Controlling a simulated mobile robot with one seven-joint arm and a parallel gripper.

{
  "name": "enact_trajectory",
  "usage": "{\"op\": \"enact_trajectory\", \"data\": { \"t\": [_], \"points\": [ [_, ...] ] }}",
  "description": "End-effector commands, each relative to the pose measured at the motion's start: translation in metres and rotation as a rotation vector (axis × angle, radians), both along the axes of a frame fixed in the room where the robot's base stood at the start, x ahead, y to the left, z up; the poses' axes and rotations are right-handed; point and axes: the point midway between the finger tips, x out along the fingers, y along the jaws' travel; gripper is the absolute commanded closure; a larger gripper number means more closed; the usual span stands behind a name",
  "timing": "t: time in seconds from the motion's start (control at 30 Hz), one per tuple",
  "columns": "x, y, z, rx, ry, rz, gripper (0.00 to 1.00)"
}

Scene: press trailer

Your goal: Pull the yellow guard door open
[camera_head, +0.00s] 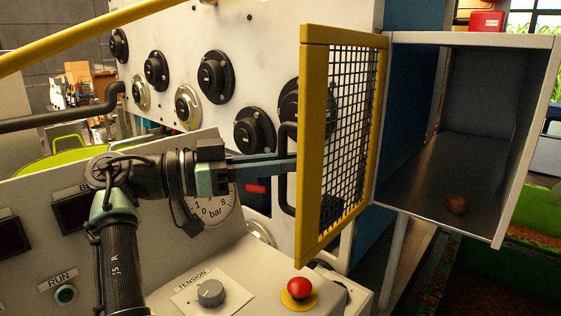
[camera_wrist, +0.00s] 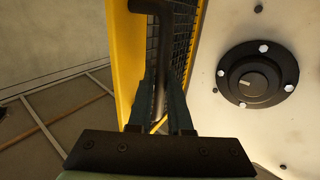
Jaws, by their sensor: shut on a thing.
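The yellow guard door (camera_head: 312,150), a yellow frame with black mesh, stands swung out from the grey box (camera_head: 470,130) in the head view, so the box's inside shows. The door's frame also shows in the wrist view (camera_wrist: 122,60). Its black handle (camera_head: 287,165) is on the door's left side, and it shows in the wrist view (camera_wrist: 160,45). My gripper (camera_head: 285,163) reaches in from the left and is shut on the handle. In the wrist view the fingers (camera_wrist: 160,110) are on either side of the handle's bar.
A white panel with several black round fittings (camera_head: 216,77) stands behind my arm. A brown lump (camera_head: 456,204) lies in the box. A yellow bar (camera_head: 90,35) crosses the upper left.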

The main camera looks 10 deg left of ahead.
Motion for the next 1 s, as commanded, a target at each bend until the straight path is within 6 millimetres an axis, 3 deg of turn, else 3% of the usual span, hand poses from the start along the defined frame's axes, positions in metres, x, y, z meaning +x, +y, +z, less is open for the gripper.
{"op": "enact_trajectory", "data": {
  "t": [0.17, 0.2, 0.33, 0.67, 1.0],
  "points": [
    [0.001, -0.002, -0.002, 0.001, 0.004, -0.001, 1.0],
    [0.001, -0.002, -0.002, 0.001, 0.004, -0.001, 0.77],
    [0.001, -0.001, -0.001, 0.0, 0.004, 0.0, 0.54],
    [-0.001, 0.003, -0.001, 0.0, 0.001, 0.002, 0.53],
    [-0.024, 0.049, -0.001, -0.001, 0.0, 0.003, 0.53]
  ]
}}
